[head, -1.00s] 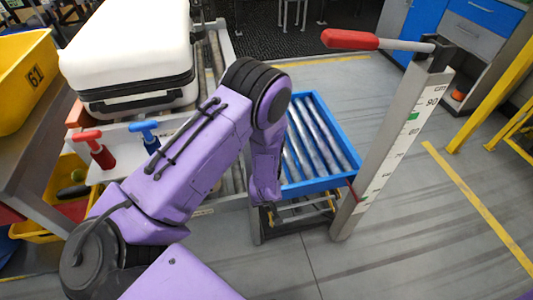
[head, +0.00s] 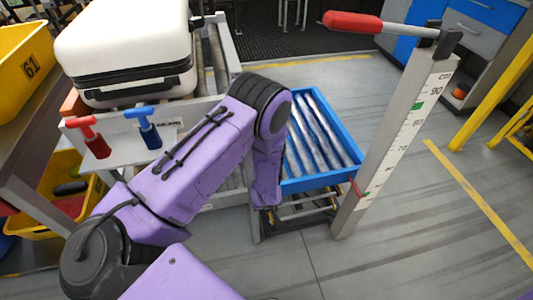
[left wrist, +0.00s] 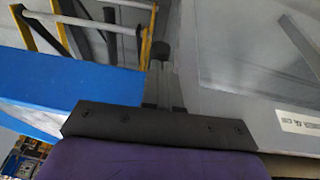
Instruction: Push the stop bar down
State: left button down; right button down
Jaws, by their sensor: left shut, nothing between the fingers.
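My left arm reaches down in front of the blue-rimmed roller tray (head: 335,180). My left gripper (head: 268,212) is at the tray's near left corner in the head view, mostly hidden by my wrist. In the left wrist view the gripper's dark fingers (left wrist: 163,75) are together with nothing between them. A grey bar with yellow ends (head: 305,214) runs low under the tray's near edge and seems to be the stop bar. It also seems to show in the left wrist view (left wrist: 95,20). I cannot tell whether the fingers touch it. My right gripper is out of view.
A post with a cm scale (head: 395,140) stands right of the tray, topped by a red-handled lever (head: 353,22). A white suitcase (head: 125,45) lies at the upper left, above red (head: 97,147) and blue (head: 151,138) T-handles.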

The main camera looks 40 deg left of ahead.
pick_arm(q)
jog(key=shift+s+f, duration=0.15)
jog(key=shift+f, duration=0.05)
jog(key=r+p, duration=0.5)
jog(key=p, duration=0.1)
jog(key=shift+s+a+r, duration=0.15)
jog(key=shift+a+r, duration=0.15)
jog(key=shift+r, duration=0.1)
jog(key=v, duration=0.8)
jog(key=shift+s+r, duration=0.15)
jog(key=shift+r, duration=0.1)
jog(key=shift+d, duration=0.15)
